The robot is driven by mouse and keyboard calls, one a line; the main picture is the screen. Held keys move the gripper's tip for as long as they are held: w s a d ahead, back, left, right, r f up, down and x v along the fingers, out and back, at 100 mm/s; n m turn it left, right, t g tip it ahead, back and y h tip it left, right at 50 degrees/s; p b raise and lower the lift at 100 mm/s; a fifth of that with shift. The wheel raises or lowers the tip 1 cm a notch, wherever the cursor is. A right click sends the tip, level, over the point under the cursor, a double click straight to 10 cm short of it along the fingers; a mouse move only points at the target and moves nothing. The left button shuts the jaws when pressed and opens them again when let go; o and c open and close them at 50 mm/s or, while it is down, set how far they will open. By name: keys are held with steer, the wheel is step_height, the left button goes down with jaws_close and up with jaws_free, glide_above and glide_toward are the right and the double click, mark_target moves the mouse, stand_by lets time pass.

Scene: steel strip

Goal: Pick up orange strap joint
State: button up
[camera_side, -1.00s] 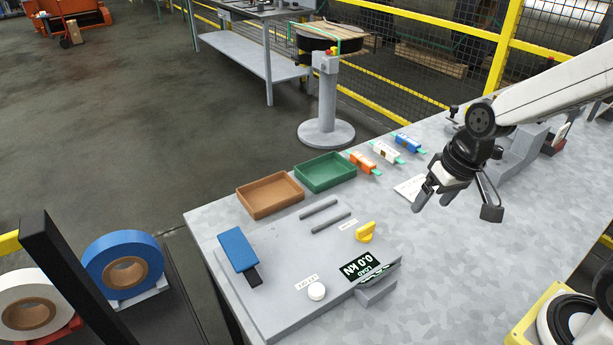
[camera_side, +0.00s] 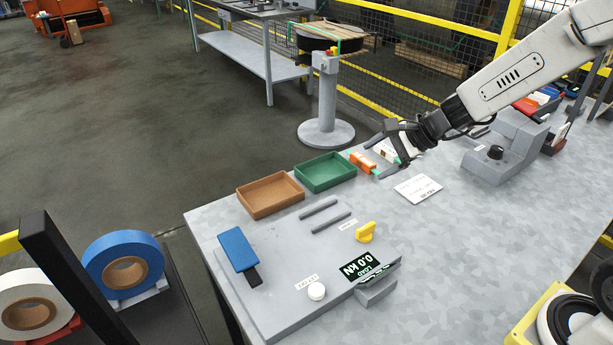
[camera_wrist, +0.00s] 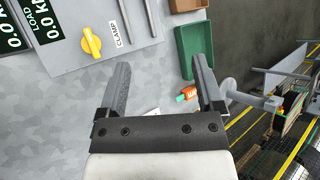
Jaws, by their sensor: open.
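The orange strap joint (camera_side: 362,162) with green strap ends lies on the steel-grey bench, just right of the green tray. My gripper (camera_side: 376,160) is low beside it in the side view, with its fingers apart. In the wrist view my gripper (camera_wrist: 161,66) is open and nothing is held. There, part of the orange strap joint (camera_wrist: 190,92) shows close to the inner side of the right finger, and the rest is hidden. The white strap joint (camera_side: 385,151) is partly covered by my gripper. The blue strap joint is hidden behind my arm.
The green tray (camera_side: 351,180) and brown tray (camera_side: 242,203) stand left of the joints. The test stand with a yellow clamp knob (camera_side: 366,232) is at the front. A printed card (camera_side: 418,189) lies on the bench near my gripper. A grey block (camera_side: 500,160) stands right.

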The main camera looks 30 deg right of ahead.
steer(key=w+d+f+m+t+h, duration=0.1)
steer(key=w+d+m+t+h, duration=0.45)
steer(key=w+d+m, duration=0.9)
steer(key=m, duration=0.4)
glide_toward(368, 161)
steer(key=shift+w+a+f+t, duration=0.1)
steer(key=shift+w+f+t, duration=0.2)
steer(key=shift+w, duration=0.3)
steer(key=shift+w+a+f+t, duration=0.15)
steer(key=shift+w+f, duration=0.25)
steer(key=shift+w, duration=0.2)
steer(key=shift+f, duration=0.15)
steer(key=shift+w, duration=0.15)
steer(key=shift+w+f, duration=0.15)
steer(key=shift+w, duration=0.05)
steer(key=shift+x, duration=0.9)
steer(key=shift+x, duration=2.6)
